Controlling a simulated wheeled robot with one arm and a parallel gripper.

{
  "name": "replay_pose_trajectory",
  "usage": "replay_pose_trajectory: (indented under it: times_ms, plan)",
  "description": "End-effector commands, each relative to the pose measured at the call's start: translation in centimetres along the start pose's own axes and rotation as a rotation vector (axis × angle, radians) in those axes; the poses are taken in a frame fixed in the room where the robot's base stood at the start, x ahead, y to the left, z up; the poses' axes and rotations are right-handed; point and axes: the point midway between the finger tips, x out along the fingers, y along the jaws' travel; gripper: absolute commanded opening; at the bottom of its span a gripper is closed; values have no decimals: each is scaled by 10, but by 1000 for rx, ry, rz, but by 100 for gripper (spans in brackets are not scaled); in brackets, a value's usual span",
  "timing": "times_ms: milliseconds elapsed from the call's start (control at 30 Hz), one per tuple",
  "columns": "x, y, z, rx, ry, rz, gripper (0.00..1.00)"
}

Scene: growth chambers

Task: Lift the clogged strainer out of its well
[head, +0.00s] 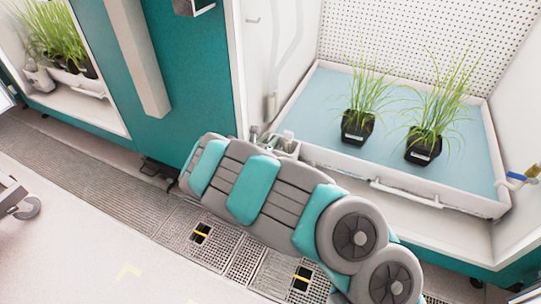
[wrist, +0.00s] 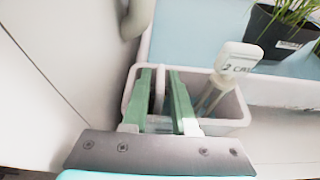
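My gripper (wrist: 161,73) has two green fingers, seen in the wrist view standing a little apart. They reach down over a small whitish well or bin (wrist: 239,118). A narrow pale upright piece (wrist: 160,92) shows between the fingers; I cannot tell whether it is the strainer or whether they touch it. To the right of the fingers, a pale stick-like piece with a white tag (wrist: 238,57) reading "2" and some letters leans in the bin. In the head view the bin (head: 290,150) is partly hidden behind my arm. No strainer can be clearly made out.
A white-rimmed tray (head: 345,160) with a blue floor holds two black pots of grass, one pot (head: 357,127) nearer the bin. A white chamber wall (wrist: 50,60) stands left of the gripper. Floor grates (head: 200,235) lie below my arm. A blue-and-yellow fitting (head: 518,178) is at right.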

Motion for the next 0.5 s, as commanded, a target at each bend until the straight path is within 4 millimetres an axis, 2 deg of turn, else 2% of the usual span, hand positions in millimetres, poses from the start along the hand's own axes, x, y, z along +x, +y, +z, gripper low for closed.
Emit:
replay_pose_trajectory:
  times_ms: [67,267,500]
  plan:
    - [0,0,0,0,0,0,24]
    - [0,0,0,0,0,1,2]
    - [0,0,0,0,0,1,0]
